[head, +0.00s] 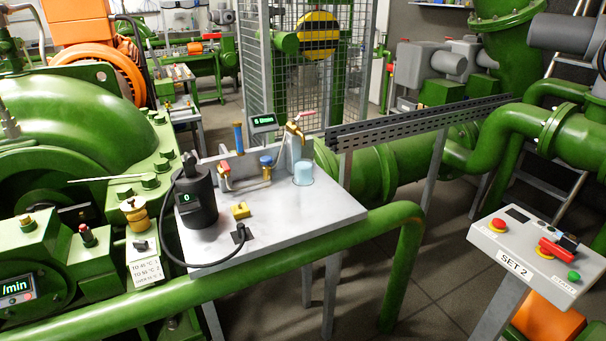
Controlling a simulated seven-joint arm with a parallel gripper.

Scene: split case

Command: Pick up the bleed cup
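The bleed cup appears to be the light blue, translucent cup (303,173) standing upright near the back right of the grey bench plate (330,208). A brass tap (294,128) sits above and slightly left of it, in front of a grey block. I cannot tell whether the cup holds liquid. My gripper is not in view.
A black cylinder with a green "0" display (195,203) and a looping black cable stands at the plate's left. A slotted rail (420,122) runs behind right. The plate's front right is clear.

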